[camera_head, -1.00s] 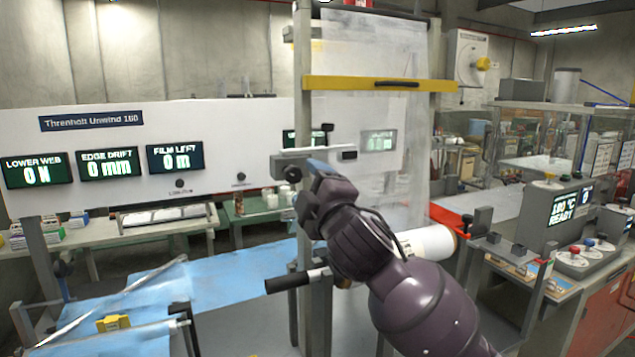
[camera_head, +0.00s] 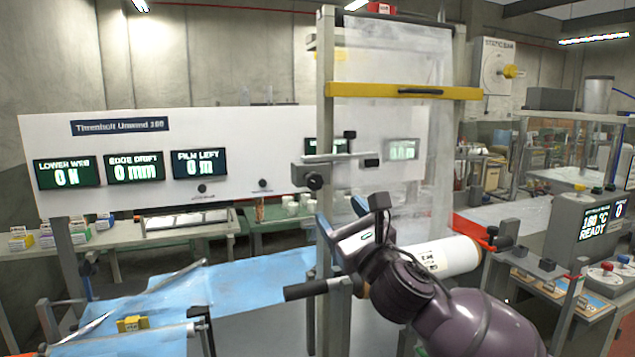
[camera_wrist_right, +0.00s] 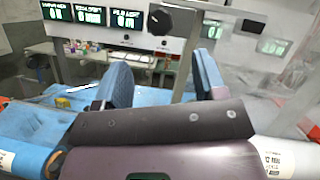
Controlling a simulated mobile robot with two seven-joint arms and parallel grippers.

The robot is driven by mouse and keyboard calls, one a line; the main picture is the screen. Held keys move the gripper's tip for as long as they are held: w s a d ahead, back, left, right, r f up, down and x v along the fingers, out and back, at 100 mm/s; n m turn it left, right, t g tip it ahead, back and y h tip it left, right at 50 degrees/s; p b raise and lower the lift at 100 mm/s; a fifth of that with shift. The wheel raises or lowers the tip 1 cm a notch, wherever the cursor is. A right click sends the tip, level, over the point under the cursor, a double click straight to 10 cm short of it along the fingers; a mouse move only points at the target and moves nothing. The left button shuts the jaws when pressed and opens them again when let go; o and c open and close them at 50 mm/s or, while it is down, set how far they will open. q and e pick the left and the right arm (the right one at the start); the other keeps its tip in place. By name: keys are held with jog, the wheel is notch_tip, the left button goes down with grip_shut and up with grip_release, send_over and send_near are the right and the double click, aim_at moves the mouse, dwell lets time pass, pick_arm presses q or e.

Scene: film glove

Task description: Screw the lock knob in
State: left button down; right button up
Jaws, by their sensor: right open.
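In the right wrist view, the knob is beyond and above the gap between the fingertips (camera_wrist_right: 165,74). My left gripper is not in view.
A black-gripped bar (camera_head: 305,289) sticks out left below my right gripper. A white film roll (camera_head: 442,256) lies behind my right wrist. A yellow bar (camera_head: 405,91) crosses the film above. The white display panel (camera_head: 240,150) stands behind, with blue sheeting (camera_head: 235,285) lower left.

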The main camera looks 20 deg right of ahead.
aim_at(317, 185)
jog(key=shift+n, duration=0.4)
jog(key=x, duration=1)
jog(key=shift+w+r+p, duration=0.15)
jog(key=shift+w+p, duration=0.15)
jog(key=shift+w, duration=0.05)
jog(key=c, duration=0.9)
